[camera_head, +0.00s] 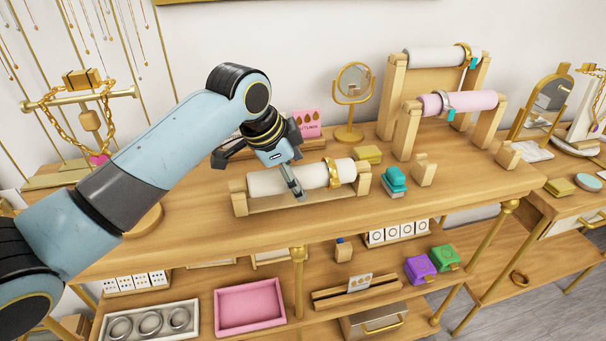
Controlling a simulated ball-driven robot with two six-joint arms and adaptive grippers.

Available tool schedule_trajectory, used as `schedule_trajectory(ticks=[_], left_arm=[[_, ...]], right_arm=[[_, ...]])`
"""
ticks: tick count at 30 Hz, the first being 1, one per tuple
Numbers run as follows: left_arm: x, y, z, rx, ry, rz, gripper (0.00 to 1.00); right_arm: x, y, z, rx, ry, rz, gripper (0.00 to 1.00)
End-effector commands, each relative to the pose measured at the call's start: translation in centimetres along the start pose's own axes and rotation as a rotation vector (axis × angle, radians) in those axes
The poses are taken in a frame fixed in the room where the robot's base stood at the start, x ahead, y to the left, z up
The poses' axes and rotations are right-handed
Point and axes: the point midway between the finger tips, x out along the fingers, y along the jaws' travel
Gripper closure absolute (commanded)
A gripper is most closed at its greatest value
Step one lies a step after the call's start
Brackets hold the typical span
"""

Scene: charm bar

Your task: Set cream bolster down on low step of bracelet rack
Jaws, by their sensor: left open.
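The cream bolster (313,176) lies level across the low step of the bracelet rack (302,200), between its left wooden post (238,198) and right wooden post (363,179). A gold bracelet (334,173) is around the bolster near its right end. My left gripper (275,172) is open above the middle of the bolster, with one finger extending down in front of it. The finger hides a small part of the bolster; whether it touches is hard to tell. My right gripper is not in view.
Behind stand the rack's higher steps with a pink bolster (459,103) and a white bolster (437,57). A round mirror (353,88) and a pink card (308,123) stand behind. A teal clip (396,181) and a small wooden stand (424,170) are to the right. The front tabletop is clear.

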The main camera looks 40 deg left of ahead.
Motion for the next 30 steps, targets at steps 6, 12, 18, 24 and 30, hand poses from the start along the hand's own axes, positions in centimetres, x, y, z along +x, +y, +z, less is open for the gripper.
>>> schedule_trajectory(ticks=[6, 12, 18, 24, 30], left_arm=[[2.5, -0.1, 0.0, -0.001, 0.001, 0.0, 0.27], [2.6, -0.1, 0.0, 0.0, 0.001, -0.001, 0.27], [2.6, -0.1, 0.0, 0.0, 0.001, -0.001, 0.27], [2.8, 0.0, 0.1, 0.0, 0.0, 0.0, 0.27], [3.0, 0.0, 0.2, 0.0, 0.001, -0.001, 0.27]], right_arm=[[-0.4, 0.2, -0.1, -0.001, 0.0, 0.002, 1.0], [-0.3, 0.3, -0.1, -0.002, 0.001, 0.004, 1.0], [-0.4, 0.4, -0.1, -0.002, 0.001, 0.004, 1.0], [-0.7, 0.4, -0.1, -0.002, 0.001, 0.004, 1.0], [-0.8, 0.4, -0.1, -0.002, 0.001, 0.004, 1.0]])
